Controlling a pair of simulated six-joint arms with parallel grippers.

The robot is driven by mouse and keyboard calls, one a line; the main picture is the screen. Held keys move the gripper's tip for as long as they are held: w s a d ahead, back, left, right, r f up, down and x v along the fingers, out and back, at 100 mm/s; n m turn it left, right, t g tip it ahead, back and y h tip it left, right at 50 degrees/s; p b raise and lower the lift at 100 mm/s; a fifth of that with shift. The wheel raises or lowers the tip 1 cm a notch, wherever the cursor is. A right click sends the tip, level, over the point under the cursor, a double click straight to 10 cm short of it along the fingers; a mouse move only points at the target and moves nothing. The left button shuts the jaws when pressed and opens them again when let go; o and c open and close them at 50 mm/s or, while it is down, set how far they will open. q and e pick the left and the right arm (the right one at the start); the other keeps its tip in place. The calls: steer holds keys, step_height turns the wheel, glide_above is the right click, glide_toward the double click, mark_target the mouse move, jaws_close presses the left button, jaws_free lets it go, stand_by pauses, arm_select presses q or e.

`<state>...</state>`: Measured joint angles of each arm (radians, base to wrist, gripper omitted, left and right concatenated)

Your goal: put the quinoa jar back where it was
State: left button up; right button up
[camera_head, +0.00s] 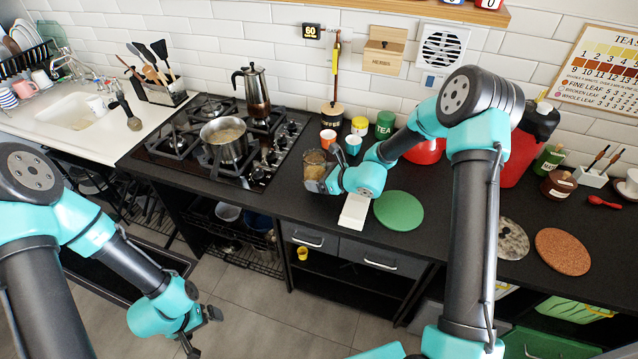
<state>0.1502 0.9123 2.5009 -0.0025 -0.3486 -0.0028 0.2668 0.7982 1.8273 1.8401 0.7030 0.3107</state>
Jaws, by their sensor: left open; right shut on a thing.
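A clear jar with brownish grainy contents (314,162), which I take to be the quinoa jar, is at the counter just right of the hob. My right gripper (320,179) is shut on it from the right side. The jar looks upright; I cannot tell whether its base touches the counter. My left gripper (200,335) is open and empty, low at the lower left in front of the cabinets, far from the jar. No label is readable on the jar.
The gas hob (178,168) carries a steel pot (224,139) and a moka pot (254,94). Behind the jar stand an orange cup (328,139), coffee canister (331,117) and green tea canister (385,124). A white board (354,212) and green round mat (399,211) lie right.

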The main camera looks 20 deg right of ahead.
steer(key=shift+f, duration=1.35)
steer(key=shift+f, duration=0.1)
steer(key=o, duration=1.2)
steer(key=shift+c, duration=0.2)
steer(key=v, duration=1.2)
